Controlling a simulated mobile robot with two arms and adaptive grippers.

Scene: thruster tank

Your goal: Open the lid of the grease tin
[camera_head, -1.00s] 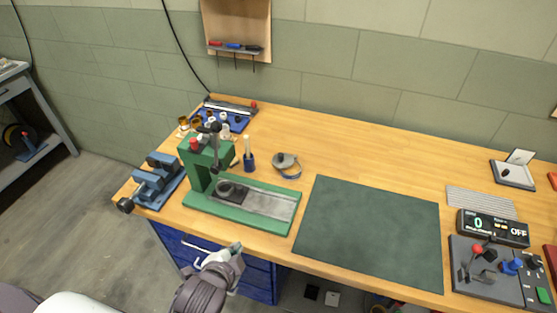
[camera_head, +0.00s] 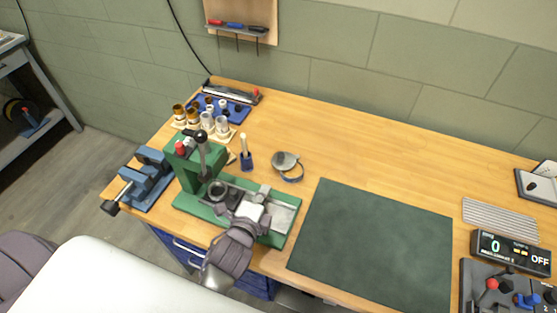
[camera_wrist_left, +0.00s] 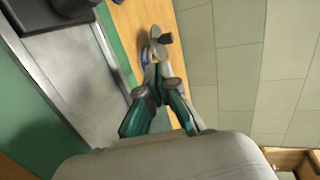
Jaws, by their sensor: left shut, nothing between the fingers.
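A small round tin (camera_head: 286,163) with a grey top and a blue band stands on the wooden bench, behind the green press. I take it for the grease tin; at this size I cannot tell how its lid sits. In the left wrist view, it shows as a grey round shape with a dark tab (camera_wrist_left: 158,42), just beyond my fingertips. My left gripper (camera_head: 263,190) is shut and empty, above the green press's metal bed and apart from the tin. It also shows in the left wrist view (camera_wrist_left: 157,72). My right gripper is not in view.
The green press (camera_head: 186,165) stands left of the tin, with a blue cup holding a brush (camera_head: 246,160) between them. A blue vise (camera_head: 146,180) is farther left. A dark green mat (camera_head: 375,245) lies to the right. Bare bench surrounds the tin's back and right.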

